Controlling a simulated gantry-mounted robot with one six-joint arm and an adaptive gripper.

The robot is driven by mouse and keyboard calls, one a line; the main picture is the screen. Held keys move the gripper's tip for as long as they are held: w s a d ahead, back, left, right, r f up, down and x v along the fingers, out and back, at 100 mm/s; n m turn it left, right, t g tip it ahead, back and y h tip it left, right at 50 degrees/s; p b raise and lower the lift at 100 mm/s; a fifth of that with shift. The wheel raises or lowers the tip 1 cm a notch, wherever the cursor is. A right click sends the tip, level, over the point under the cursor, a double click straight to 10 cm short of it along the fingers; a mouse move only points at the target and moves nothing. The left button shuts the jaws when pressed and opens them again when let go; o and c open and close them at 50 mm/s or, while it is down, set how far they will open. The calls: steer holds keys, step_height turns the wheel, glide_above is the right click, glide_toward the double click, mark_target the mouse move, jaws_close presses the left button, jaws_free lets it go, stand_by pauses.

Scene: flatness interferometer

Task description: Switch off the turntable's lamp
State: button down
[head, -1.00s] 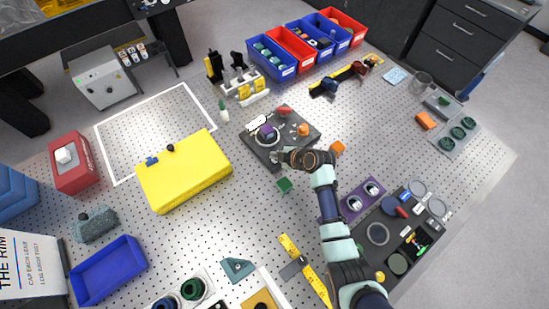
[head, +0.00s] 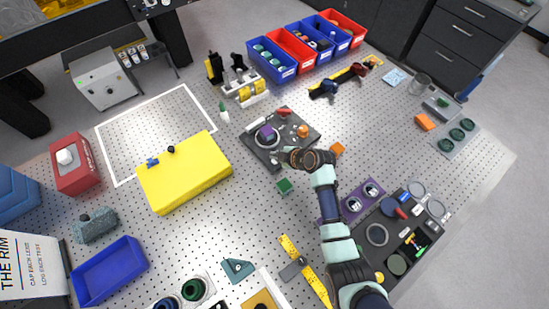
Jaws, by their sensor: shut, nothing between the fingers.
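The turntable (head: 258,152) is a dark square plate on the perforated table. It carries a purple-topped round part (head: 266,134), an orange knob (head: 302,131) and a red part (head: 284,112). My gripper (head: 282,156) is shut and empty at the plate's front edge, in front of the purple part. At this size I cannot tell whether its fingertips touch the plate or a switch, and the arm's wrist hides the plate's near right corner.
An orange block (head: 338,148) sits right of the plate, beside my wrist. A yellow-and-white holder (head: 247,90) and blue and red bins (head: 272,66) stand behind.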

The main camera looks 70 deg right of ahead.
step_height(320, 180, up, 6)
steer(key=p, duration=0.4)
stand_by(0.3)
